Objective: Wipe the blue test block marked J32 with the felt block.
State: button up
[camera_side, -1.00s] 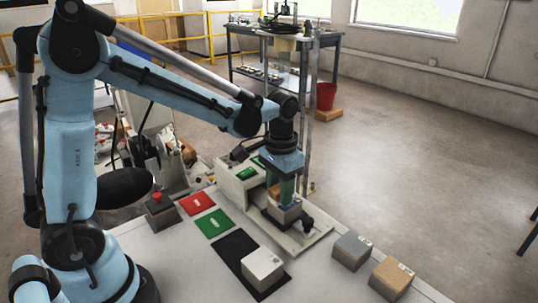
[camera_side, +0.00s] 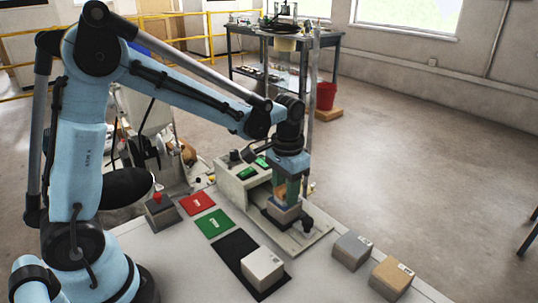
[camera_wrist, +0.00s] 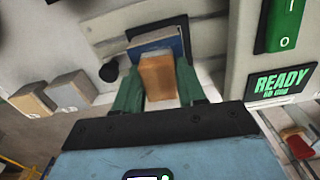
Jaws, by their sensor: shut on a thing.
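My gripper (camera_side: 287,192) is shut on the orange-brown felt block (camera_wrist: 158,76), which stands between its green fingers in the wrist view. The block with a blue face (camera_wrist: 157,45) lies just beyond the felt block in that view, and the two overlap. In the side view a block with a pale side (camera_side: 284,215) sits under the fingers on the tester's bed (camera_side: 304,237). The felt block appears low against or just above its top; contact cannot be told. No J32 mark is readable on it.
The tester (camera_side: 240,185) stands left of my gripper; its screen (camera_wrist: 281,84) reads READY. A white block (camera_side: 263,268) rests on a black mat (camera_side: 232,245). A grey block (camera_side: 351,250) and a tan block (camera_side: 390,278) stand right. Red (camera_side: 197,203) and green (camera_side: 214,223) plates lie left.

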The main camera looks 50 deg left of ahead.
jog(key=shift+w, duration=0.85)
jog(key=shift+s, duration=1.65)
jog(key=shift+w, duration=1.6)
jog(key=shift+r, duration=4.15)
